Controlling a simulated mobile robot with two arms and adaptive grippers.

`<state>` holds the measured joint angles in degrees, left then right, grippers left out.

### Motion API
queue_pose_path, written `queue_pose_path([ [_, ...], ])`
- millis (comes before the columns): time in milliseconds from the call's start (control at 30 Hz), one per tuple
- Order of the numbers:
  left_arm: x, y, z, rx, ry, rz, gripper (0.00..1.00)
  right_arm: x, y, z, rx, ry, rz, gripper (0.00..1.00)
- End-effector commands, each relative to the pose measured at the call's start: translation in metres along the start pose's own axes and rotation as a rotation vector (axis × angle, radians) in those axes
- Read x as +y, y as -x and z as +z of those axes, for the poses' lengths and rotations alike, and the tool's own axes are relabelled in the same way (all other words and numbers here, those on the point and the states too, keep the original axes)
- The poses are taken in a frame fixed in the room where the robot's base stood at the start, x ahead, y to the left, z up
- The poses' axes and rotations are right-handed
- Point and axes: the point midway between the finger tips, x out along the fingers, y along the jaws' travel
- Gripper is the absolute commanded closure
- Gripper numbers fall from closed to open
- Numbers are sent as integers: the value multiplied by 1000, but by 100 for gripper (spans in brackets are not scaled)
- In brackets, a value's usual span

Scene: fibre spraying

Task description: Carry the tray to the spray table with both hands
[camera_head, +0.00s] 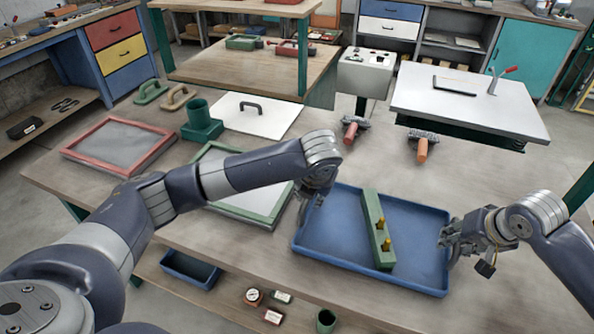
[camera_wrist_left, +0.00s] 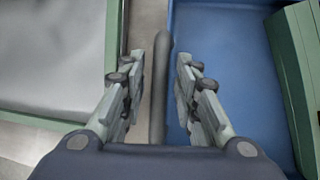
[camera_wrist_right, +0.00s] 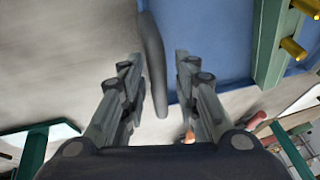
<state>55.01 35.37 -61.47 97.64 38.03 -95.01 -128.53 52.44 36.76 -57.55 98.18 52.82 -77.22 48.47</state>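The blue tray (camera_head: 335,230) lies on the wooden workbench, with a green bar (camera_head: 374,225) carrying brass pegs inside it. My left gripper (camera_head: 308,208) is at its left edge. In the left wrist view, the open left fingers (camera_wrist_left: 157,90) straddle a dark handle-like bar (camera_wrist_left: 161,70) with gaps on both sides. My right gripper (camera_head: 447,243) is at the tray's right edge. In the right wrist view, the open right fingers (camera_wrist_right: 158,95) stand either side of a similar dark bar (camera_wrist_right: 153,60). A pale-topped table (camera_head: 470,100) stands at the back right; I cannot tell whether it is the spray table.
Green-framed (camera_head: 245,200) and red-framed (camera_head: 120,145) screens lie left of the tray. A grey control box (camera_head: 366,72) stands beyond. The bench's right part is mostly clear.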

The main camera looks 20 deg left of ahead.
Motion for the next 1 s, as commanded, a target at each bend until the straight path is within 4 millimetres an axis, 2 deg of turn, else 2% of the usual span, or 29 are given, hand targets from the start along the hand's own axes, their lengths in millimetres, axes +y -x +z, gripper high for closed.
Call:
queue_pose_path([
  [367, 0, 6, 1, -1, 0, 0, 68, 1, 0, 0, 0, -1, 1, 68],
  [467, 0, 19, 2, -3, 0, -1, 68, 1, 0, 0, 0, -1, 2, 68],
  [800, 0, 90, 1, -5, 0, -2, 68, 1, 0, 0, 0, -1, 2, 68],
  [1000, 0, 115, 0, -3, 0, -1, 68, 1, 0, 0, 0, -1, 2, 68],
])
